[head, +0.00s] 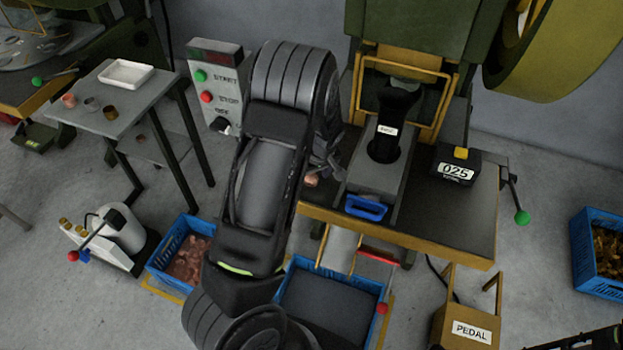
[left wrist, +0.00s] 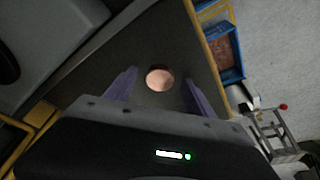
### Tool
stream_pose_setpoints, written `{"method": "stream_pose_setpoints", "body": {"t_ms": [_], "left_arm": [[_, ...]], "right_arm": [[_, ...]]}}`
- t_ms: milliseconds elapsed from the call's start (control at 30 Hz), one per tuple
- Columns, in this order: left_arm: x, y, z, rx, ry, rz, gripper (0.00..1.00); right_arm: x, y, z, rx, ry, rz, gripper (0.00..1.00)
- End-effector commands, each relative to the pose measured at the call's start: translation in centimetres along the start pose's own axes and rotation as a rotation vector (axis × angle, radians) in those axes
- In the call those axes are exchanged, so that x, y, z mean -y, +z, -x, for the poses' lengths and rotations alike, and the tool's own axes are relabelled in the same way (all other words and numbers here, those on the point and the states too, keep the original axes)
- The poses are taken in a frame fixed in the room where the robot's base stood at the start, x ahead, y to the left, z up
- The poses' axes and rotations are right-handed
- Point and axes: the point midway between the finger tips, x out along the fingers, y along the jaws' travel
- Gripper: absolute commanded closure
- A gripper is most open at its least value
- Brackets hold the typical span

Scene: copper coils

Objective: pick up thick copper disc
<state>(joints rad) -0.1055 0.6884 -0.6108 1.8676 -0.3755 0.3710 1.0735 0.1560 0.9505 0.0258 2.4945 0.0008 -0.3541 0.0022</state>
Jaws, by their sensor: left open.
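The thick copper disc (left wrist: 160,78) lies on the dark press table in the left wrist view. It shows as a round, bright copper face between my left gripper's two fingers, with a gap on each side. In the head view, a small part of the disc (head: 311,180) shows beside my arm, at the left part of the press table. My left gripper (head: 325,168) is over that spot, partly hidden by my own arm. It also shows in the left wrist view (left wrist: 157,90), open and empty.
The press die block (head: 365,180) with a blue-handled part (head: 366,208) stands just right of the gripper. A blue crate of copper pieces (head: 188,258) and a dark-bottomed blue crate (head: 330,300) stand on the floor. A side table (head: 125,115) holds a white tray and small cups.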

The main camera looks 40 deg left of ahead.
Motion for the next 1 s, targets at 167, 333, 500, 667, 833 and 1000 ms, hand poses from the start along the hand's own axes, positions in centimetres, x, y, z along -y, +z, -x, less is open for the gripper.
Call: {"method": "stream_pose_setpoints", "body": {"t_ms": [167,333,500,667,833,1000], "left_arm": [[0.01,0.00,0.01,0.000,0.000,0.000,0.40],[0.01,0.00,0.02,0.000,0.000,0.000,0.54],[0.01,0.00,0.02,0.000,0.000,0.000,0.68],[0.00,0.00,0.02,0.000,0.000,0.000,0.81],[0.00,0.00,0.02,0.000,0.000,0.000,0.95],[0.00,0.00,0.02,0.000,0.000,0.000,1.00]], "right_arm": [[0.00,0.01,0.00,0.000,0.000,0.000,0.64],[0.00,0.00,0.00,0.000,0.000,0.000,0.64],[0.00,0.00,0.00,0.000,0.000,0.000,0.64],[0.00,0.00,0.00,0.000,0.000,0.000,0.64],[0.01,0.00,0.00,0.000,0.000,0.000,0.64],[0.01,0.00,0.00,0.000,0.000,0.000,0.64]]}}
